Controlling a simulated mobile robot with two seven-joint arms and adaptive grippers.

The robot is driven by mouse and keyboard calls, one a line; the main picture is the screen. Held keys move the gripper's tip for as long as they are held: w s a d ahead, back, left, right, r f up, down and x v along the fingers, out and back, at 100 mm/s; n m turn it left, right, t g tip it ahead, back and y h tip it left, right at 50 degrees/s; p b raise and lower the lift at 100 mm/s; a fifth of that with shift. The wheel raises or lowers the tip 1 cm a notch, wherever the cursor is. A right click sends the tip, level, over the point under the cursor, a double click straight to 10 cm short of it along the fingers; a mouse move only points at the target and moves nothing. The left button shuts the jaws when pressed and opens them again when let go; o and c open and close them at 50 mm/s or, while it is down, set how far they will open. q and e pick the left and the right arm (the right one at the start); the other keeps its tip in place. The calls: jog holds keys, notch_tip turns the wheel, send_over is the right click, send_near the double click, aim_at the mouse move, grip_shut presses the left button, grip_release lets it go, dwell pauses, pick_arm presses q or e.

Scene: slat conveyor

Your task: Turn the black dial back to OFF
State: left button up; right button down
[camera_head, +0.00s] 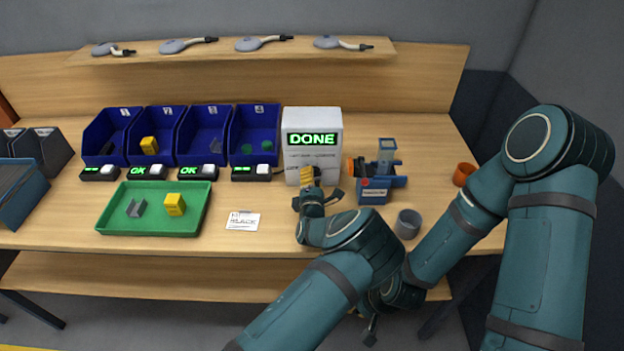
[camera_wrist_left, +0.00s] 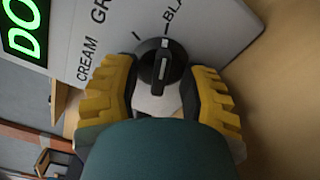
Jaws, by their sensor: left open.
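The black dial (camera_wrist_left: 161,66) sits on the front of a white box (camera_head: 312,128) whose lit screen reads DONE. In the left wrist view its raised grip points up toward the lettering "BLA"; "CREAM" and "GR" are printed beside it. In the head view the dial is hidden behind my left gripper (camera_head: 309,178). In the wrist view the yellow-padded fingers of my left gripper (camera_wrist_left: 160,95) are open, one on each side of the dial, with visible gaps. My right gripper (camera_head: 371,330) hangs low below the table's front edge, partly hidden; its jaws are unclear.
A blue device (camera_head: 374,188) and a grey cup (camera_head: 408,224) stand right of the box, with an orange cup (camera_head: 464,174) beyond. Left are blue bins (camera_head: 255,128), a green tray (camera_head: 112,219) and a white card (camera_head: 242,220). Clear wood lies in front of the tray.

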pick_arm(q)
grip_shut()
